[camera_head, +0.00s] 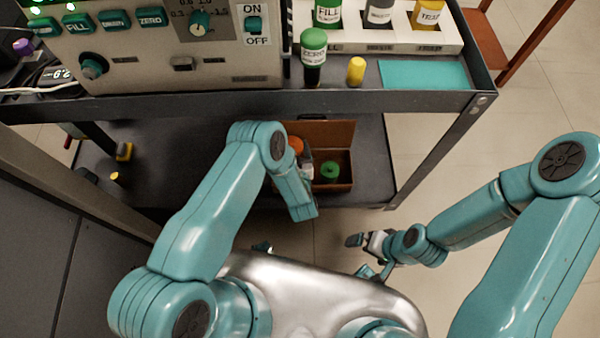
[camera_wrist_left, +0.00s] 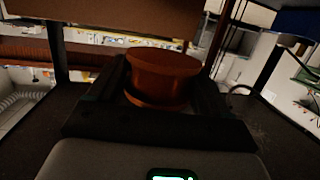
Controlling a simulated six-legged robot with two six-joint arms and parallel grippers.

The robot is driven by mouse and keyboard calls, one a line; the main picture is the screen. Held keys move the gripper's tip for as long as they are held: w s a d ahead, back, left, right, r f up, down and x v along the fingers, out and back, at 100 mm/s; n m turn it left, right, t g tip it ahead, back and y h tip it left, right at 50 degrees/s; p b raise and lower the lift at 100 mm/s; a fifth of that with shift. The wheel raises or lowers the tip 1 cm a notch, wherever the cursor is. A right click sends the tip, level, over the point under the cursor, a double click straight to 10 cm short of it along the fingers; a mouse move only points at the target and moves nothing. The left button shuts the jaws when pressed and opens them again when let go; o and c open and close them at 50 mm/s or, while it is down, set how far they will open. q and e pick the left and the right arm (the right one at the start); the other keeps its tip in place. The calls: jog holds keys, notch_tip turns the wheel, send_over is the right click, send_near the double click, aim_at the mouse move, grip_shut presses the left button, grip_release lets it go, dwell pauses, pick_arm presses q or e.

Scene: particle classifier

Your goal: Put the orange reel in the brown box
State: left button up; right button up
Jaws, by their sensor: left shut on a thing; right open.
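The orange reel (camera_head: 296,145) is partly hidden behind my left arm on the lower shelf side in the head view. In the left wrist view, the reel (camera_wrist_left: 163,75) sits between the dark fingers of my left gripper (camera_wrist_left: 160,92), which is shut on it. The brown box (camera_head: 338,132) stands open on the lower shelf, with a green reel (camera_head: 330,169) inside. My left gripper (camera_head: 300,160) is at the box's left side; whether the orange reel is over the box is unclear. My right gripper (camera_head: 362,256) is open and empty, in front of the cart.
The upper shelf (camera_head: 400,102) carries a control panel (camera_head: 190,55), a green-capped bottle (camera_head: 314,55), a yellow cylinder (camera_head: 356,70) and a teal mat (camera_head: 424,75). Its front edge overhangs the lower shelf (camera_head: 372,165). The floor at the right is mostly clear.

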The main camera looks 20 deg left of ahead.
pick_arm(q)
notch_tip(320, 180, down, 17)
jog(key=b, duration=1.1)
jog(key=shift+s+r+b, duration=0.1)
jog(key=shift+r+b, duration=0.1)
jog(key=shift+b, duration=0.2)
jog(key=shift+f, duration=0.1)
jog(key=shift+r, duration=0.25)
jog(key=shift+f+b, duration=0.5)
jog(key=shift+f, duration=0.2)
jog(key=o, duration=1.1)
jog(key=shift+r+p, duration=0.3)
jog(key=shift+r, duration=0.05)
jog(key=shift+r+p, duration=0.55)
jog(key=p+v, duration=0.1)
jog(key=v, duration=0.5)
jog(key=p+v, duration=0.2)
jog(key=v, duration=0.4)
jog(key=shift+f, duration=0.2)
